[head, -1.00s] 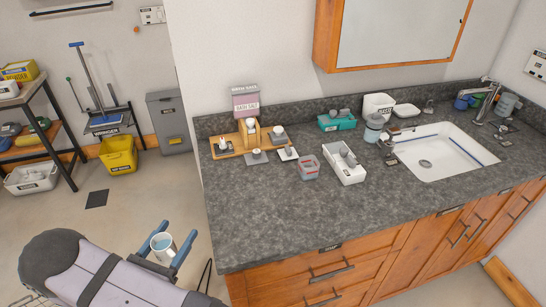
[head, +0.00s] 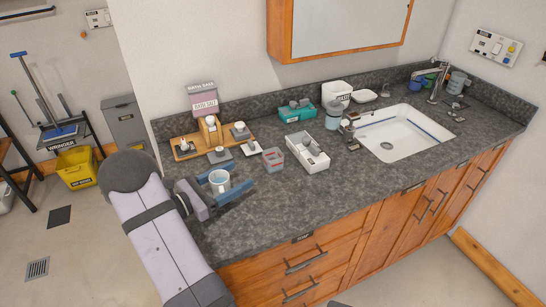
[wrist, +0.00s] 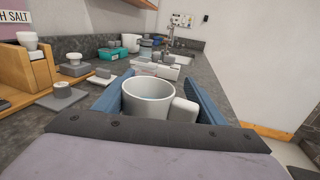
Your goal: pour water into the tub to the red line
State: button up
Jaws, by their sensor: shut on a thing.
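My gripper (head: 228,184) is shut on a white mug (head: 219,181), with one blue finger on each side of it. The mug is upright, above the near left part of the counter. In the wrist view the mug (wrist: 148,98) shows its open top and its handle on the right; I cannot make out any water level inside. The small clear tub (head: 273,159) with red marking stands on the counter, right of and beyond the mug, apart from it.
A white tray (head: 307,152) with grey items stands right of the tub. A wooden stand (head: 187,149) with a bath salt box (head: 203,103) and small items are left and behind. A teal box (head: 296,112) and the sink (head: 400,137) lie farther off. The front counter is clear.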

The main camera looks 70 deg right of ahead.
jog(key=s+d+m+g+y+b, duration=0.1)
jog(key=s+d, duration=0.2)
jog(key=s, duration=0.2)
jog(key=s+d+f+m+g+y+b, duration=0.1)
jog(key=s+d+g+b, duration=0.1)
jog(key=s+d, duration=0.2)
jog(key=s+d+m+g+y+b, duration=0.1)
jog(key=s+d+b, duration=0.1)
jog(key=s, duration=0.3)
jog(key=shift+s+d+f+m+g+y, duration=0.15)
jog(key=shift+s+d+m+y, duration=0.05)
jog(key=shift+d, duration=0.25)
jog(key=shift+s+d+f+m+g+y, duration=0.1)
jog(key=shift+s+d+m+g+y, duration=0.1)
jog(key=shift+d, duration=0.25)
jog(key=shift+s+d+y+b, duration=0.3)
jog(key=shift+s+d+b, duration=0.1)
jog(key=shift+s, duration=0.25)
jog(key=shift+r, duration=0.1)
jog(key=w+d+r+n+h+p, duration=0.1)
jog(key=w+d+r+n+p, duration=0.2)
jog(key=r+n+p, duration=0.3)
jog(key=shift+w+d+p, duration=0.4)
jog(key=shift+w+p, duration=0.1)
jog(key=shift+p, duration=0.2)
jog(key=shift+w+d+r+n+g, duration=0.25)
jog(key=shift+w+d+r+n, duration=0.1)
jog(key=shift+n, duration=0.35)
